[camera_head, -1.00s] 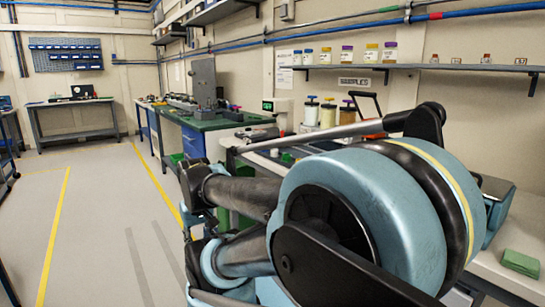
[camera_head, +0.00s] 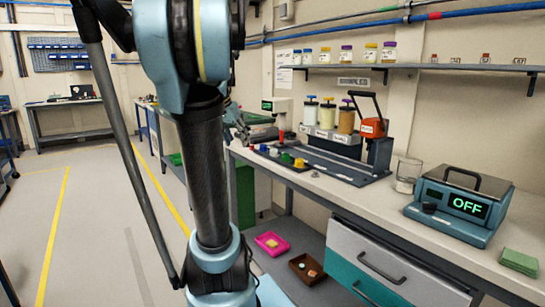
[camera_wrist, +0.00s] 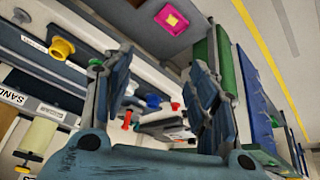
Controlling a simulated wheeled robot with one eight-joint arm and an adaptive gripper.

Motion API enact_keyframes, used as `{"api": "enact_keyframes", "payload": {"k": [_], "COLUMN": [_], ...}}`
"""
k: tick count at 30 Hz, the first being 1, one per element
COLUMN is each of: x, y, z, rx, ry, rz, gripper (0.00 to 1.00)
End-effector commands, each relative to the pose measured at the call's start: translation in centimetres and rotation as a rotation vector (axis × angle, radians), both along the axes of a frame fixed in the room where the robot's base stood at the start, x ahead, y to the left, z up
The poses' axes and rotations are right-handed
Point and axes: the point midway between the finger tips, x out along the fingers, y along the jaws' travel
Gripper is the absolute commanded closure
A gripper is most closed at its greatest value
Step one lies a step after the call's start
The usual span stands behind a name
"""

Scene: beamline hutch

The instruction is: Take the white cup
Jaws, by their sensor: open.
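A row of small coloured pieces stands on a dark strip at the bench's left end. A yellow piece (camera_head: 299,163), a green piece (camera_head: 286,158) and a blue piece (camera_head: 274,152) show there. A small pale piece (camera_head: 264,148) beside the blue one may be the white cup; it is too small to tell. The wrist view shows the yellow piece (camera_wrist: 62,48) and the blue piece (camera_wrist: 153,100). My gripper (camera_wrist: 160,72) is open, with nothing between its fingers, which partly cover the row.
A glass beaker (camera_head: 408,175) and a box reading OFF (camera_head: 460,205) are to the right. A pink tray (camera_head: 272,243) and a brown tray (camera_head: 306,268) lie on the lower shelf.

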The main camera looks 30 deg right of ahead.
Motion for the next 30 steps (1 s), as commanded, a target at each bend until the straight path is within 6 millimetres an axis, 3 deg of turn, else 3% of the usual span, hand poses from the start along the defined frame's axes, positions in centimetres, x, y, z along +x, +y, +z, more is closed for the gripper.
{"api": "enact_keyframes", "payload": {"k": [1,6,9,14,20,30], "x": [1.2,4.0,5.0,5.8,6.2,7.0], "y": [-2.2,-8.1,-10.7,-12.9,-14.4,-17.5], "z": [1.2,3.9,4.9,5.6,4.0,-1.2], "rx": [-0.013,-0.051,-0.065,-0.080,-0.082,-0.082], "ry": [-0.014,-0.064,-0.085,-0.104,-0.108,-0.107], "rz": [-0.054,-0.209,-0.272,-0.324,-0.334,-0.333], "gripper": [0.47,0.47,0.47,0.47,0.47,0.47]}}
